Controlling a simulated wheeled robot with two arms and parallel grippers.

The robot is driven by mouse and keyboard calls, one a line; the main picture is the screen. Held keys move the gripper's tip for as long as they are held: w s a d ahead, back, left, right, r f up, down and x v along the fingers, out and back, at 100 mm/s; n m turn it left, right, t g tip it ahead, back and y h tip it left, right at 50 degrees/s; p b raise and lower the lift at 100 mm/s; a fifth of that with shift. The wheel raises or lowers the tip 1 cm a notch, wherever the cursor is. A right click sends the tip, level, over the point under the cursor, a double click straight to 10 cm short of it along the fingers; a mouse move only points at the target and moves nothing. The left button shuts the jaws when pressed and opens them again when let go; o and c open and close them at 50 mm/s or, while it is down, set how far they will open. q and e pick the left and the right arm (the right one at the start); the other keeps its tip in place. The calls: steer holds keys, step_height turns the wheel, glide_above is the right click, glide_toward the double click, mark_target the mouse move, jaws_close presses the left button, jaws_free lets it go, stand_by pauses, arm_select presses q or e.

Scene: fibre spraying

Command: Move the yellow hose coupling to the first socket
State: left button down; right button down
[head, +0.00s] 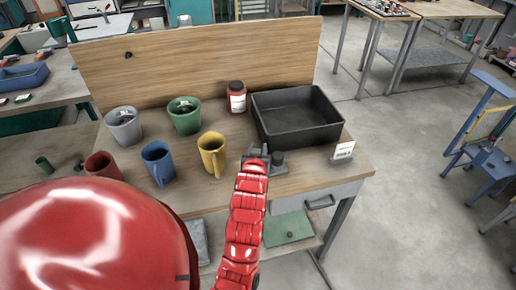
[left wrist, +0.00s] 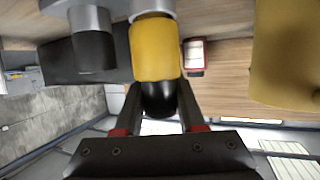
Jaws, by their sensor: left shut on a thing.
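A yellow coupling (left wrist: 155,50) with a black lower end stands in the middle of the left wrist view. My left gripper (left wrist: 158,105) is shut on that black end, one finger on each side. The coupling's top meets a grey round part at the upper picture edge; I cannot tell whether they are joined. A second grey cylinder with a dark end (left wrist: 94,50) is beside it on the left. The yellow coupling cannot be made out there.
A yellow mug (head: 212,156) stands just left of my gripper, with blue (head: 158,164), green (head: 184,120) and grey (head: 124,129) mugs farther left. A black tray (head: 258,118) and red jar (head: 236,97) are behind.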

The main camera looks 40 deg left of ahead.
arm_select(q)
steer(key=shift+f, duration=0.15)
steer(key=shift+c, duration=2.1)
jaws_free()
steer(key=shift+s+d, duration=0.2)
steer(key=shift+s, duration=0.05)
steer(key=p+v, duration=1.2)
steer(key=v, duration=0.5)
